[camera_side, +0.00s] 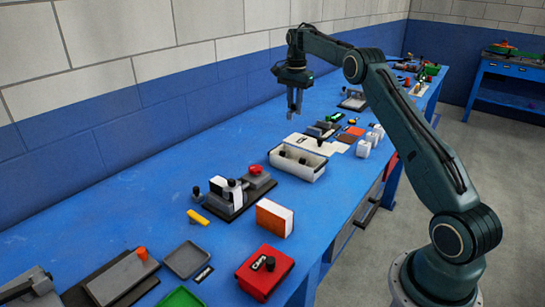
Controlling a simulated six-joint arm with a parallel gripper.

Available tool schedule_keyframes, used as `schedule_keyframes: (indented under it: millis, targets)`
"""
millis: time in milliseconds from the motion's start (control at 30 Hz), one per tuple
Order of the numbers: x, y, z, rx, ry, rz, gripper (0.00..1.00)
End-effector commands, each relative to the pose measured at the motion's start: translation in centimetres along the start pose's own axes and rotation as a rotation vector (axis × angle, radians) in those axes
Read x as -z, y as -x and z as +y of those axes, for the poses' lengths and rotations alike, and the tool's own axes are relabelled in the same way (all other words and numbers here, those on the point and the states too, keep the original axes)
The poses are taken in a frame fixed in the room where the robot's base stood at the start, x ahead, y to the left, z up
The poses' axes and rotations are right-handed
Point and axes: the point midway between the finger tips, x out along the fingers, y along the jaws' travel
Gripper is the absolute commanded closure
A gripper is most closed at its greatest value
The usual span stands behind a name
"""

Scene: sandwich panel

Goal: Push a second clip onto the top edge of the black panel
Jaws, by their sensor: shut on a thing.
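My gripper (294,107) points down in the air, above and behind the white bin. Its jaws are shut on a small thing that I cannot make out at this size. A fixture (230,208) with a black base and grey blocks stands left of and nearer than the gripper. An upright panel (236,192), with black and white showing, stands in the fixture. A red knob (256,169) sits on the right block. I cannot tell whether a clip is on the panel's top edge. The gripper is well apart from the fixture.
The white bin (298,176) has dark things in it. An orange and white block (274,218), a yellow piece (198,217) and a red box (265,272) marked CAPS stand nearer. The bench strip along the wall is clear.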

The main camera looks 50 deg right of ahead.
Motion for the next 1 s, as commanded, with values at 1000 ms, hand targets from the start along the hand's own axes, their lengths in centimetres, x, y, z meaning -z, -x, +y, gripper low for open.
schedule_keyframes:
  millis: [1000]
  targets:
    - [-5.8,-0.9,-2.8,0.0,0.006,0.0,1.0]
